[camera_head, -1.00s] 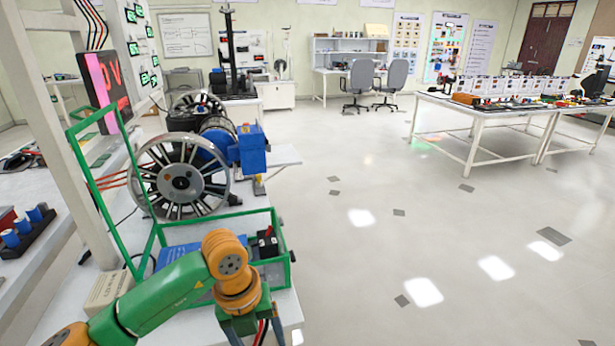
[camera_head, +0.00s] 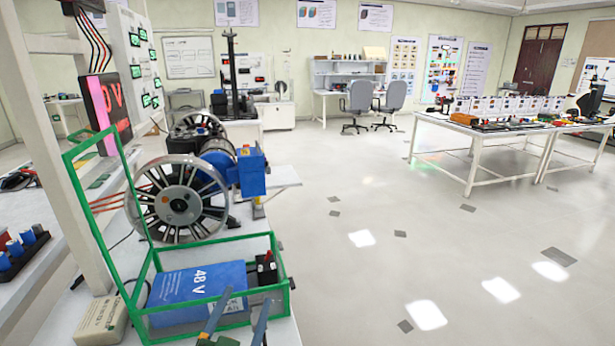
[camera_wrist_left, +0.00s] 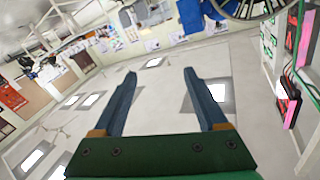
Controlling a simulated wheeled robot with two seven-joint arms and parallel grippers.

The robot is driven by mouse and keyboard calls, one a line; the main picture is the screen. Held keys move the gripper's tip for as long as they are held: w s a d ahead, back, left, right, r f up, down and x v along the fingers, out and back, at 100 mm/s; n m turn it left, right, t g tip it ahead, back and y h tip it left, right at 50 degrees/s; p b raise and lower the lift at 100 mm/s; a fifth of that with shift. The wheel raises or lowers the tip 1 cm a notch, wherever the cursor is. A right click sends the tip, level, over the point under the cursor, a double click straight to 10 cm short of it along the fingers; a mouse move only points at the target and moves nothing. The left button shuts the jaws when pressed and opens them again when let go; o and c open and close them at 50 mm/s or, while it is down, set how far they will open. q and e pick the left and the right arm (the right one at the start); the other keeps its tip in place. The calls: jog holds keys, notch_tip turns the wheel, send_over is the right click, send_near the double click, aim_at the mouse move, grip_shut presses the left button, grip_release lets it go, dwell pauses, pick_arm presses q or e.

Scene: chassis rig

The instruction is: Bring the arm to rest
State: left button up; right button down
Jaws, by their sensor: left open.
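My left gripper (camera_head: 240,318) shows at the bottom edge of the head view, with only its two blue-grey fingers in the picture. They stand apart with nothing between them, in front of the near side of the green frame. In the left wrist view my left gripper (camera_wrist_left: 160,85) is open and empty, its fingers spread over a background of pale floor. The rest of my left arm is out of the head view. My right gripper is in neither view.
A green open frame (camera_head: 212,242) holds a blue 48 V battery (camera_head: 195,288) on the white bench. A spoked wheel (camera_head: 180,203) with a blue motor (camera_head: 252,172) stands behind it. A beige box (camera_head: 101,320) lies at left. The floor (camera_head: 370,280) to the right is clear.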

pick_arm(q)
jog(key=s+a+f+n+g+y, duration=0.1)
jog(key=s+a+f+g, duration=0.15)
jog(key=f, duration=0.35)
jog(key=s+a+f+n+g+y, duration=0.2)
jog(key=s+f+g, duration=0.2)
jog(key=f, duration=0.2)
jog(key=s+a+f+g+h, duration=0.1)
jog(key=s+f+g, duration=0.7)
jog(key=s, duration=0.7)
jog(key=s+f+g, duration=0.1)
jog(key=s+f, duration=0.1)
jog(key=f, duration=0.8)
jog(key=s+f+g, duration=0.1)
jog(key=s+f, duration=0.1)
jog(key=f, duration=0.8)
jog(key=s+a+f, duration=0.2)
jog(key=s+f, duration=0.6)
jog(key=s, duration=0.3)
jog(key=shift+a+f+m, duration=0.2)
jog(key=shift+m, duration=0.2)
jog(key=shift+g, duration=0.25)
